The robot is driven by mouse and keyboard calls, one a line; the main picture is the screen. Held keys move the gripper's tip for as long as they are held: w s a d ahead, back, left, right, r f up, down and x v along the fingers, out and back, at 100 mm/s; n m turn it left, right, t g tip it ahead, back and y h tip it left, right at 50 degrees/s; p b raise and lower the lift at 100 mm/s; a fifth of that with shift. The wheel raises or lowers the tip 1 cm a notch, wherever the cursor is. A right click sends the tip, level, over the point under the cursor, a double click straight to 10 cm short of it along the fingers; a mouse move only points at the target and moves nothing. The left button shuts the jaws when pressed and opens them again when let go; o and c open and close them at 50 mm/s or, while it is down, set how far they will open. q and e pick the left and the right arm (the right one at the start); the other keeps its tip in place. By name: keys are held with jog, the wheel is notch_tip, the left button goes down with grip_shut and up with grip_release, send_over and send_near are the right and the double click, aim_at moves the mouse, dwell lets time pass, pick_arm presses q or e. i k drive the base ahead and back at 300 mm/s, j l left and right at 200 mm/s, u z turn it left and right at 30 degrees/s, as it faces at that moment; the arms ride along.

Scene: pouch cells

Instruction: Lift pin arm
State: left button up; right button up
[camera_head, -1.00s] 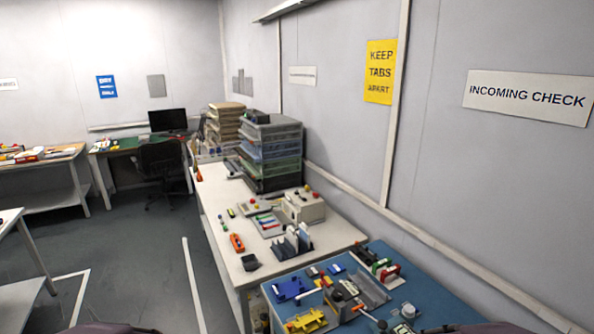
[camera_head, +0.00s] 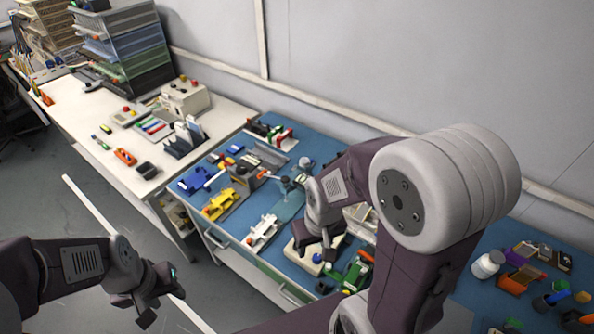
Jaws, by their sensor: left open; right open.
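I cannot tell for certain which part is the pin arm. On the blue bench top, a blue fixture (camera_head: 192,181) has a white rod (camera_head: 215,178) beside it. A yellow fixture (camera_head: 219,205) and a white fixture (camera_head: 262,232) stand nearer the front edge. A dark-ended lever (camera_head: 287,182) stands behind them. My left gripper (camera_head: 148,312) is open, low over the floor, left of the bench and away from the fixtures.
A white bench (camera_head: 75,105) with trays and small tools adjoins at the left. A green fixture (camera_head: 355,276) lies close to my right arm. A white jar (camera_head: 488,264) and an orange holder (camera_head: 516,282) are at the right. My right arm hides the bench's middle right.

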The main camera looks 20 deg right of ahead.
aim_at(368, 255)
jog(key=z, duration=1.8)
